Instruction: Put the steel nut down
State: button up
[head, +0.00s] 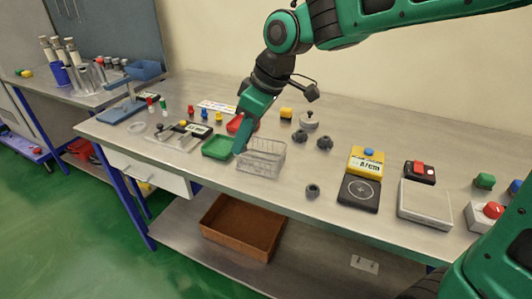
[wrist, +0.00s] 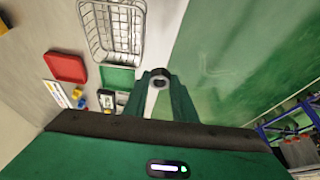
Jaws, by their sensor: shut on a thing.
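My gripper (head: 238,148) points down in front of the bench's middle, between a green tray (head: 217,147) and a wire basket (head: 262,158). In the wrist view my gripper (wrist: 160,84) is shut on the steel nut (wrist: 160,80), a small dark ring between the fingertips. The nut is hard to make out in the head view. In the wrist view the wire basket (wrist: 95,30) and the green tray (wrist: 117,78) lie to the left of the fingertips. I cannot tell how high the nut is above the bench.
A red tray (head: 240,124) lies behind the green one. Several dark round parts, one (head: 312,190) near the front edge, stand right of the basket. A yellow box (head: 366,160) and a black scale (head: 358,193) are further right.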

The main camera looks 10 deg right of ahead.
jog(key=w+d+f, duration=0.4)
jog(key=d, duration=0.1)
jog(key=w+d+f, duration=0.2)
jog(key=d, duration=0.1)
jog(key=shift+d+f, duration=0.15)
jog(key=shift+f, duration=2)
jog(key=o, duration=1.1)
